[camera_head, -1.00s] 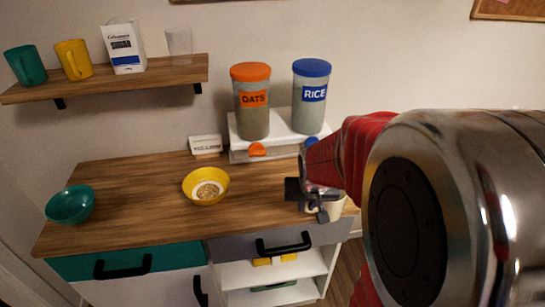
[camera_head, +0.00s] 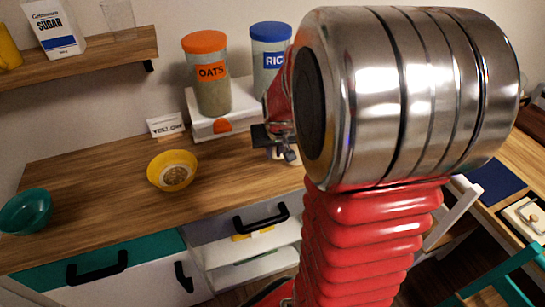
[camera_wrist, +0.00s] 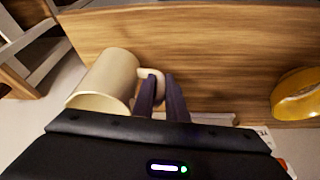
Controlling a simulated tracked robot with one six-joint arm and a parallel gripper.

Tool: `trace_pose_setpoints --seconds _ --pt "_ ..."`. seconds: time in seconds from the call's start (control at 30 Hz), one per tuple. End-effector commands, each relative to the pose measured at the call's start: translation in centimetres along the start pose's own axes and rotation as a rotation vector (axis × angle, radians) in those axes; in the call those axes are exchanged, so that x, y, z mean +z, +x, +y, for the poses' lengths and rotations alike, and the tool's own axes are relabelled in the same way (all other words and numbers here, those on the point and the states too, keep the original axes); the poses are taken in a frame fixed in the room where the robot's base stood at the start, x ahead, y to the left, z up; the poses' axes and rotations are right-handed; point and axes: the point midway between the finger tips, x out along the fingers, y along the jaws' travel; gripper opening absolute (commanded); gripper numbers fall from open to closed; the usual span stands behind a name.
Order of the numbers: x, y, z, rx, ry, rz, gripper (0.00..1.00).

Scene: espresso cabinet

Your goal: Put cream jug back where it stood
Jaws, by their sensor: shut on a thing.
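The cream jug (camera_wrist: 106,82) shows in the wrist view, left of my gripper's fingers, with its handle toward them. My gripper (camera_wrist: 162,92) is shut on the jug's handle. In the head view my gripper (camera_head: 275,143) is over the right part of the wooden counter (camera_head: 110,165), in front of the white stand. The jug is mostly hidden there by my gripper and arm. I cannot tell whether the jug touches the counter.
The white stand (camera_head: 207,128) bears the oats jar (camera_head: 211,90) and the rice jar (camera_head: 268,50). A yellow bowl (camera_head: 172,165) and a teal bowl (camera_head: 27,212) stand left on the counter. A table with a blue mat (camera_head: 497,182) is at the right. Bare counter lies between the bowls.

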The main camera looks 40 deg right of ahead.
Motion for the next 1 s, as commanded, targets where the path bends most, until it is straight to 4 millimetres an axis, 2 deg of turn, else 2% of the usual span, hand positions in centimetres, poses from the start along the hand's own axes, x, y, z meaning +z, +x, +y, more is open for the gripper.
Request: trace_pose_setpoints --seconds 0.13,0.43,0.87,0.9,1.0 --pt "-0.6 0.3 0.4 0.000 0.003 0.000 0.00" --pt "0.8 3.3 0.8 0.004 0.011 -0.001 0.00" --pt "0.9 3.6 0.7 0.004 0.010 0.001 0.00" --pt "0.9 3.6 0.7 0.004 0.010 0.001 0.15" --pt "0.9 3.6 0.7 0.004 0.010 0.000 0.22"
